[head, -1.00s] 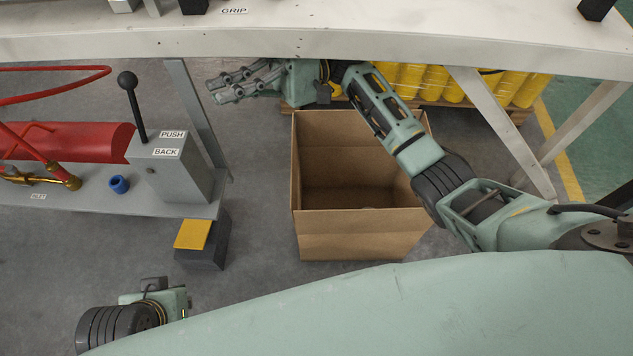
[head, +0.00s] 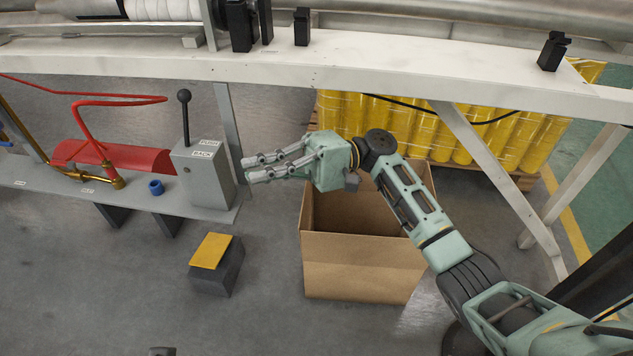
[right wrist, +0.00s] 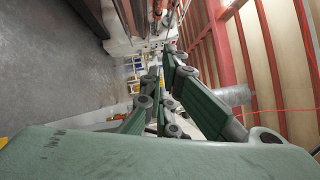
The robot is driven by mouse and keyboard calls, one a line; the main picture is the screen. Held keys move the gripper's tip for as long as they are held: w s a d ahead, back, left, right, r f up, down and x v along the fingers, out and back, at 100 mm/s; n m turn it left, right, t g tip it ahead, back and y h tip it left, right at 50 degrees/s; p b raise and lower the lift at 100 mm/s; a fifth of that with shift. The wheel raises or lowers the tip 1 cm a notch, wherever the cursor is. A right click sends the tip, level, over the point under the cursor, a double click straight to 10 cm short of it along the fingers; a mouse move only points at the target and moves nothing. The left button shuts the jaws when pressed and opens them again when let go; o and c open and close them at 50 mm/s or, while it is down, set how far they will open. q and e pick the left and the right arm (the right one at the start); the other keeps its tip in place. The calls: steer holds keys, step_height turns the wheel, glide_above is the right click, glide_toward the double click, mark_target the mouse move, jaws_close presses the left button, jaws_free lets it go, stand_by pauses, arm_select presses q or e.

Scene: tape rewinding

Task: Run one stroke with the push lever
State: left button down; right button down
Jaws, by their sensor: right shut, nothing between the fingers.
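The push lever (head: 185,118) is a black rod with a ball knob. It stands nearly upright on a grey control box (head: 203,178) at the left in the head view. The box carries PUSH and BACK labels. My right gripper (head: 248,170) is shut and empty. Its fingers point left toward the box, with a gap between them and both box and lever. In the right wrist view the fingers (right wrist: 165,100) reach away from the camera, and I cannot make out the lever there. My left gripper is not in view.
An open cardboard box (head: 365,265) stands on the floor below my right arm. A black block with a yellow top (head: 211,250) lies left of it. A white bench beam (head: 330,62) crosses behind. Red tubing (head: 110,102) and a blue ring (head: 156,188) are left of the control box.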

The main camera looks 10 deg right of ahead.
steer(key=w+a+f+m+t+h+b, duration=0.1)
steer(key=w+f+m+t+h+b, duration=0.1)
steer(key=w+f+t, duration=0.35)
steer(key=w+a+f+m+t+h+b, duration=0.1)
steer(key=w+f+m+t+h+b, duration=0.15)
steer(key=f+t, duration=0.55)
steer(key=s+d+r+t+h+b, duration=0.3)
steer(key=d+r+t+h, duration=0.4)
steer(key=d+t, duration=0.5)
steer(key=shift+r+t+b, duration=0.35)
steer(key=shift+r+b, duration=0.05)
steer(key=shift+b, duration=0.35)
steer(key=shift+s, duration=0.15)
